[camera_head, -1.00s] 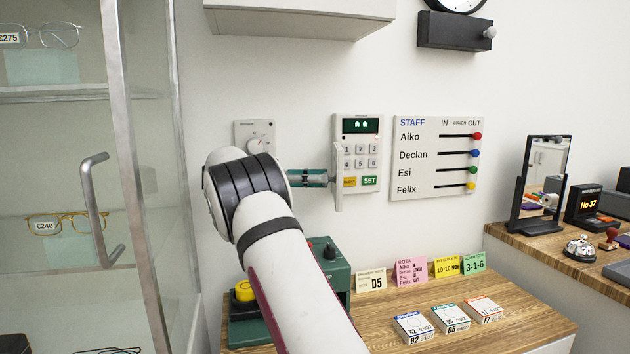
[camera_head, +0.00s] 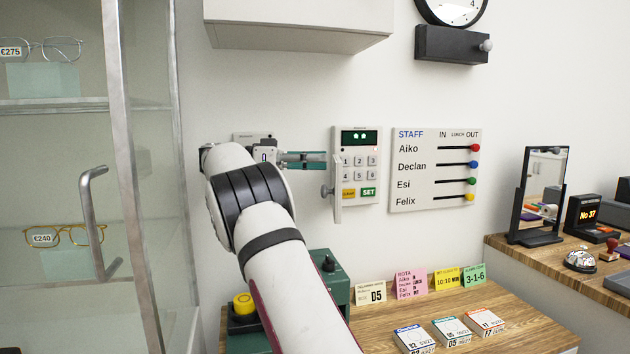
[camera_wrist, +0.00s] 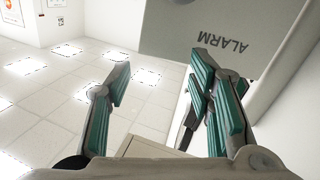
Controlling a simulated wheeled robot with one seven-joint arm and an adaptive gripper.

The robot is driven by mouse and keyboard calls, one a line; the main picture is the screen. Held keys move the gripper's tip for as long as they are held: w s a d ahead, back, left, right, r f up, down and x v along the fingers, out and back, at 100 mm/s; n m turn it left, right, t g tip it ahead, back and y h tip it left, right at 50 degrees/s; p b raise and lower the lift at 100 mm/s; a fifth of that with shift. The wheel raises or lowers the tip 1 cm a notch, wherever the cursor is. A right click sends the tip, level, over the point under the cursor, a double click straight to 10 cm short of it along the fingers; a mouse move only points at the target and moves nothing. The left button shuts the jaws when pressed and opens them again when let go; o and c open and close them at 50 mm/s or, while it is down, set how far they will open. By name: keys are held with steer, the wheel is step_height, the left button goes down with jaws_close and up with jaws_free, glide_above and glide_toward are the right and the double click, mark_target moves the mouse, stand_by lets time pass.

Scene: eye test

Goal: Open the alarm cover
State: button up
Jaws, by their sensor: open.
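The alarm panel (camera_head: 373,204) is on the wall, with a lit green display, grey number keys and a green SET key all showing. Its pale cover (camera_head: 338,205) stands out from the panel's left edge, seen nearly edge-on in the head view. A grey knob (camera_head: 326,191) is on the cover's left side. In the wrist view, a pale face marked ALARM (camera_wrist: 185,35) lies beyond the right finger. My gripper (camera_head: 325,160) points right, its tips by the cover above the knob. In the wrist view, my gripper (camera_wrist: 165,76) is open and empty. Whether a finger touches the cover is unclear.
A staff board (camera_head: 435,204) is right of the panel. A white cabinet (camera_head: 298,25) hangs above. Below is a wooden counter (camera_head: 378,325) with cards, small boxes and a green device with a yellow button (camera_head: 243,303). A glass display case (camera_head: 150,190) stands left.

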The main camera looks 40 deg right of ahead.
steer(key=shift+r, duration=1.35)
